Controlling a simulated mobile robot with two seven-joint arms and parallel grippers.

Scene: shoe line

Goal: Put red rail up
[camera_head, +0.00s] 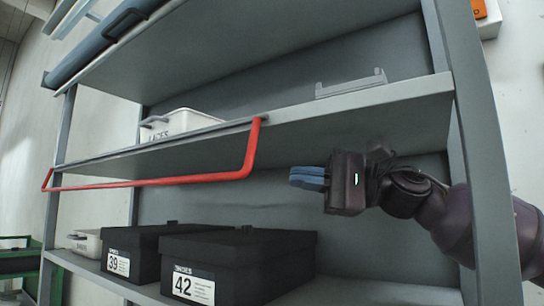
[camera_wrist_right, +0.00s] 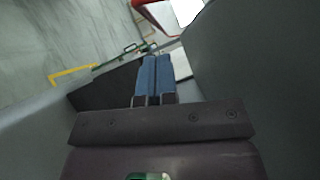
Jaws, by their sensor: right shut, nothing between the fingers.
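The red rail (camera_head: 150,183) is a long bar with bent ends along the front of the middle shelf (camera_head: 380,98) in the head view. Its long bar hangs below the shelf edge, and its right end bends up to that edge. My right gripper (camera_head: 293,178) has blue fingers, shut and empty, to the right of the rail's right end and below the shelf, apart from the rail. In the right wrist view the blue fingers (camera_wrist_right: 154,62) lie close together, and a red piece (camera_wrist_right: 144,3) shows at the top edge. My left gripper is not in view.
Black boxes marked 39 (camera_head: 145,240) and 42 (camera_head: 235,262) stand on the lower shelf beneath the rail. A white bin (camera_head: 185,122) and a grey bracket (camera_head: 350,84) sit on the middle shelf. A grey upright (camera_head: 478,150) stands beside my right arm.

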